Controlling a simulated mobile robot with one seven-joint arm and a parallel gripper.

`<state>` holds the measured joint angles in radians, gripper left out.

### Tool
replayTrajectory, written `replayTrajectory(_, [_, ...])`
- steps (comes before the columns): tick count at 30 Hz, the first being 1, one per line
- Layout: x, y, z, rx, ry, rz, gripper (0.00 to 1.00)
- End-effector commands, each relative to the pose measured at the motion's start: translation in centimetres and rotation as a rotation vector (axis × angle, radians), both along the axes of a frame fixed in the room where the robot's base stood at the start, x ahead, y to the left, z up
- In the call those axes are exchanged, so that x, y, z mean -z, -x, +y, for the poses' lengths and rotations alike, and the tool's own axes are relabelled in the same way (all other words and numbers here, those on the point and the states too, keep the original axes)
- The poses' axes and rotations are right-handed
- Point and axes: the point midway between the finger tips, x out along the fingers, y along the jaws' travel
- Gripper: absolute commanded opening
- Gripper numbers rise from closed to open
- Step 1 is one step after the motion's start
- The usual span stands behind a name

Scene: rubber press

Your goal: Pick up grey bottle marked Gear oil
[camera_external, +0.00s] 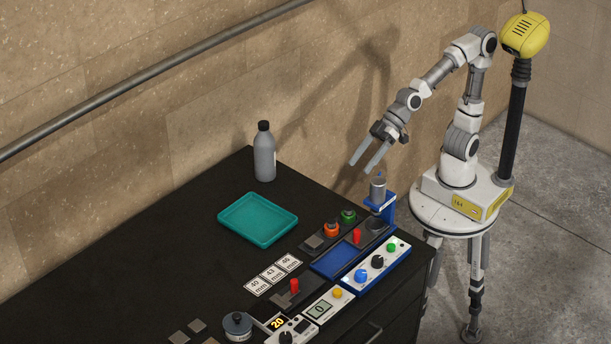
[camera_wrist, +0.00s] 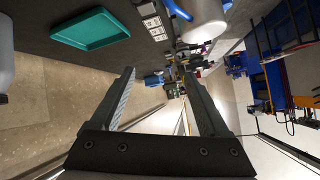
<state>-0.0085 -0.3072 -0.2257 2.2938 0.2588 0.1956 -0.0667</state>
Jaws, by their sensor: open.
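The grey bottle (camera_external: 264,155) with a black cap stands upright at the far corner of the dark table, near the wall. Its label cannot be read from here. In the wrist view part of a grey bottle shape (camera_wrist: 5,62) shows at the left edge. My gripper (camera_external: 361,167) is open and empty, in the air above the table's right end, to the right of the bottle and clear of it. Its two fingers (camera_wrist: 162,90) stand wide apart in the wrist view, with nothing between them.
A teal tray (camera_external: 257,219) lies empty in front of the bottle. A blue press (camera_external: 382,199) with a grey cylinder stands below my gripper. Control boxes (camera_external: 376,262), number cards (camera_external: 272,274) and a dark round pot (camera_external: 238,326) lie nearer. A rail (camera_external: 150,72) runs along the wall.

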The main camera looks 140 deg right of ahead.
Motion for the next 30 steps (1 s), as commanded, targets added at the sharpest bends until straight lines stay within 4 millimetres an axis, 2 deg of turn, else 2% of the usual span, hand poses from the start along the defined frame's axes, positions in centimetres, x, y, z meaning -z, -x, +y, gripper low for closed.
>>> replayTrajectory(3, [0.4,-1.6,-3.6,0.122,0.018,-0.068,0.79])
replayTrajectory(8, [1.1,-2.1,-9.0,0.3,0.087,-0.16,0.79])
replayTrajectory(13, [1.1,-0.5,-14.8,0.493,0.216,-0.243,0.79])
replayTrajectory(18, [0.2,3.1,-19.9,0.672,0.404,-0.308,0.79])
replayTrajectory(22, [-1.4,6.6,-22.5,0.785,0.578,-0.348,0.79])
replayTrajectory(23, [-1.2,7.1,-22.8,0.797,0.605,-0.353,0.79])
replayTrajectory(24, [0.5,6.8,-22.7,0.79,0.596,-0.349,0.79])
replayTrajectory(25, [1.1,6.8,-22.6,0.789,0.594,-0.351,0.79])
replayTrajectory(30, [3.2,6.7,-22.6,0.79,0.589,-0.359,0.79])
